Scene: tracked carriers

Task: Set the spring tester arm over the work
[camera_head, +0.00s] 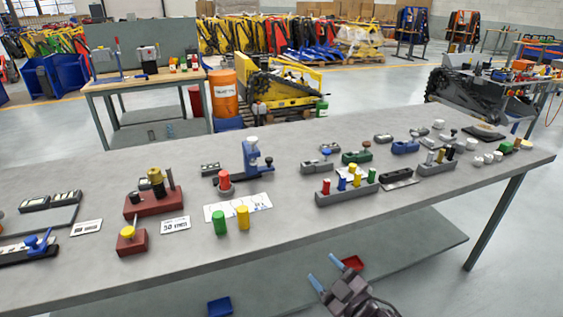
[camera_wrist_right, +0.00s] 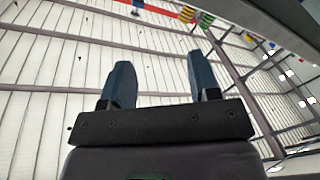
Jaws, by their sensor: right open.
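A blue upright device with a white knob on top (camera_head: 251,160), which looks like the spring tester, stands on the long grey workbench (camera_head: 330,222). My right gripper (camera_head: 323,270) is in front of the bench's near edge, low and well apart from the blue device. Its blue fingers are spread and empty. In the right wrist view the gripper (camera_wrist_right: 160,75) points toward the ceiling. My left gripper is not in view.
A white card (camera_head: 262,201) with green (camera_head: 219,223) and yellow cylinders (camera_head: 243,217) lies before the device. Dark red blocks (camera_head: 155,204) stand left, a grey peg rack (camera_head: 347,195) right. The front strip of the bench is mostly clear. A lower shelf (camera_head: 395,252) runs beneath.

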